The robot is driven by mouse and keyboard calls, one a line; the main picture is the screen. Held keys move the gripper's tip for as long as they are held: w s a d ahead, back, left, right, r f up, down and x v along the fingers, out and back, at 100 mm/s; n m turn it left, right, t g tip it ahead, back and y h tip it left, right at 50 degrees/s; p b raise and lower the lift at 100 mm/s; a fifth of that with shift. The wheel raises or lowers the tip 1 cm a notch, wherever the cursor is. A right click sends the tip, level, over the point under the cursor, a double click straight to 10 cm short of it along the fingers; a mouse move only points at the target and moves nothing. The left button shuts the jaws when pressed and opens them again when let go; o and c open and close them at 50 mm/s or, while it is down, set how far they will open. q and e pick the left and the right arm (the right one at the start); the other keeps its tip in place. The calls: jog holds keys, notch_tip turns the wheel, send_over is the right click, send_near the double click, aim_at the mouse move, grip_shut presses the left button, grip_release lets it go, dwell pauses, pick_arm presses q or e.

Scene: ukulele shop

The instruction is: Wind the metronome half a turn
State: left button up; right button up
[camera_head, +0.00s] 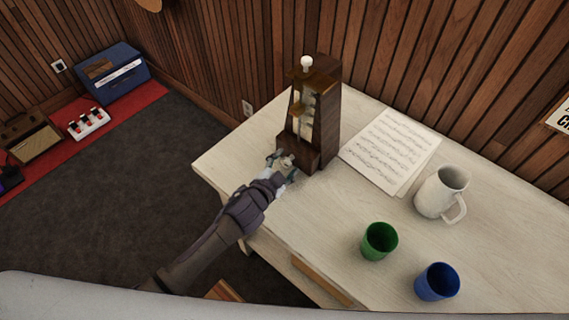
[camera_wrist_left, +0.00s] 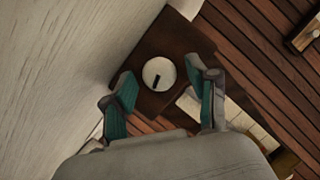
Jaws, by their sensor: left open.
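The metronome (camera_head: 329,125) is a tall dark brown wooden box that stands upright near the left end of the table, with a white knob (camera_head: 307,62) at its top. My left gripper (camera_head: 283,162) is at its lower front. In the left wrist view, my left gripper (camera_wrist_left: 164,82) is open, with a teal-padded finger on each side of a round pale knob (camera_wrist_left: 154,68) with a dark mark, set against the dark brown metronome body (camera_wrist_left: 181,43). I cannot tell whether the fingers touch the knob. My right gripper is not in view.
The pale table (camera_head: 325,213) also holds sheet music (camera_head: 391,148), a white pitcher (camera_head: 436,194), a green cup (camera_head: 379,242) and a blue cup (camera_head: 437,282). A wooden wall stands behind. The tabletop between my left arm and the green cup is clear.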

pick_arm(q)
jog(key=v, duration=1.2)
jog(key=shift+a, duration=0.1)
jog(key=shift+w+a+f+n+g+h+b, duration=0.25)
jog(key=shift+a+f+n+g+h+b, duration=0.15)
jog(key=shift+a+n+g+h, duration=0.15)
jog(key=a+n, duration=0.1)
jog(key=a+n+g+h+b, duration=0.1)
jog(key=n, duration=0.1)
jog(key=w+a+r+n+g+h, duration=0.1)
jog(key=shift+a+n, duration=0.1)
jog(key=shift+n, duration=0.25)
jog(key=shift+n+h, duration=0.55)
jog(key=shift+n, duration=0.25)
jog(key=x, duration=1.3)
jog(key=shift+w+a+r, duration=0.1)
jog(key=shift+w+r, duration=0.2)
